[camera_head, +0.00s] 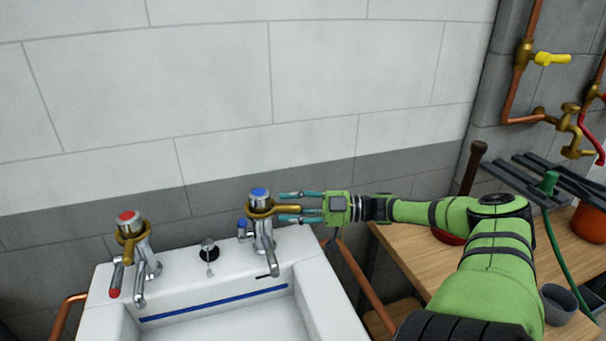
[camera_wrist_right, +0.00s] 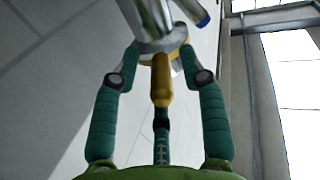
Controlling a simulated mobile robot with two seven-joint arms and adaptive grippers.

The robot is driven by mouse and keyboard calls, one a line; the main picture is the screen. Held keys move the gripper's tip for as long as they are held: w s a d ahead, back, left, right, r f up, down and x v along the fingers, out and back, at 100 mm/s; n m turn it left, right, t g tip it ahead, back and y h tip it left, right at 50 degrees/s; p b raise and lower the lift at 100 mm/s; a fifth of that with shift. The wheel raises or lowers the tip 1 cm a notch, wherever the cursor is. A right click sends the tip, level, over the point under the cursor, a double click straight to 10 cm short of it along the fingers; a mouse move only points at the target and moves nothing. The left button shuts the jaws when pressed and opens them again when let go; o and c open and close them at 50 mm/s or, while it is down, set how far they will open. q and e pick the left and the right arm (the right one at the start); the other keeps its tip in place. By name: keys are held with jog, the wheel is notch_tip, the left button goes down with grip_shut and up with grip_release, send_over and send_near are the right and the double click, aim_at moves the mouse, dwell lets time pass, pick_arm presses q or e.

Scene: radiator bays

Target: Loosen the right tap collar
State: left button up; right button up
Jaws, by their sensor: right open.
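The right tap (camera_head: 264,236) is chrome with a blue cap (camera_head: 260,192) and stands upright at the right back of the white basin. A brass collar (camera_head: 259,211) rings it below the cap, with a short handle pointing right. My right gripper (camera_head: 287,207) reaches in from the right, its teal fingers open above and below that handle. In the right wrist view the brass handle (camera_wrist_right: 161,82) lies between the spread fingers of the gripper (camera_wrist_right: 160,62). I cannot tell whether any finger touches it. My left gripper is out of view.
The left tap (camera_head: 140,256) has a red cap and its own brass collar (camera_head: 131,235). A black-and-chrome fitting (camera_head: 209,250) sits between the taps on the basin (camera_head: 185,275). A wooden bench (camera_head: 405,252) stands to the right under my right arm; copper pipes (camera_head: 519,78) run on the wall.

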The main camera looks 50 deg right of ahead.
jog(key=shift+v, duration=1.15)
jog(key=v, duration=0.9)
jog(key=shift+s+d, duration=0.2)
jog(key=shift+s, duration=0.1)
